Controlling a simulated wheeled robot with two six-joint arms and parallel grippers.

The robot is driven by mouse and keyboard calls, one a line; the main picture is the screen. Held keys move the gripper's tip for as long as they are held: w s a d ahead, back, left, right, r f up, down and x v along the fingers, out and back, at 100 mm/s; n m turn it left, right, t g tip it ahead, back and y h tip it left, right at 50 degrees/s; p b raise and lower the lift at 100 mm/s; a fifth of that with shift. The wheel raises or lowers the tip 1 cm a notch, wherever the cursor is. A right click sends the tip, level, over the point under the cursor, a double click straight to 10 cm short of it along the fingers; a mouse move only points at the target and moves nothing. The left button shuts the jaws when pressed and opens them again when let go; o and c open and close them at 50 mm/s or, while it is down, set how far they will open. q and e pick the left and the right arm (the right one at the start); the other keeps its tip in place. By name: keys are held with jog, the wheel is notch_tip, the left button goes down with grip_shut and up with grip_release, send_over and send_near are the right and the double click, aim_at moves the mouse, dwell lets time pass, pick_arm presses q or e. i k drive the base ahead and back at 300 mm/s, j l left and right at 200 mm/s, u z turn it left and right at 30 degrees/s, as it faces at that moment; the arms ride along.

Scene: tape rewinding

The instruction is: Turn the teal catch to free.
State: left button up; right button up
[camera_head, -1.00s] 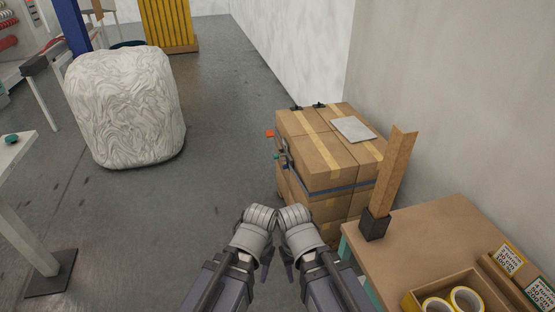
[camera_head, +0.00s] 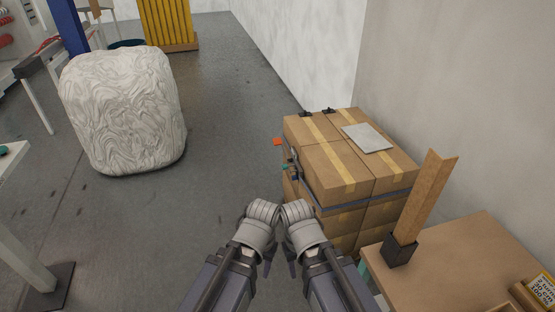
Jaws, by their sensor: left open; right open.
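A small teal piece (camera_head: 285,167) shows at the left side of the strapped carton stack (camera_head: 335,170), among small metal parts of the strap. It is too small to tell how it is turned. Another teal piece (camera_head: 4,150) lies on the white table at the left edge of the view. I cannot tell which of the two is the catch. My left gripper (camera_head: 263,212) and my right gripper (camera_head: 297,212) are side by side at the bottom middle, open and empty. Both appear in front of the stack, apart from the teal pieces.
A brown table (camera_head: 450,250) with an upright cardboard angle piece (camera_head: 427,195) in a dark holder stands right. A large white wrapped bale (camera_head: 125,110) stands left. A grey sheet (camera_head: 367,137) lies on the cartons. The grey floor between bale and cartons is clear.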

aim_at(286, 166)
jog(key=i+j, duration=0.4)
jog(key=i, duration=0.2)
jog(key=i+j+z, duration=0.1)
jog(key=i+j, duration=0.25)
jog(key=i, duration=0.2)
jog(key=i+j, duration=0.45)
jog(key=i, duration=0.15)
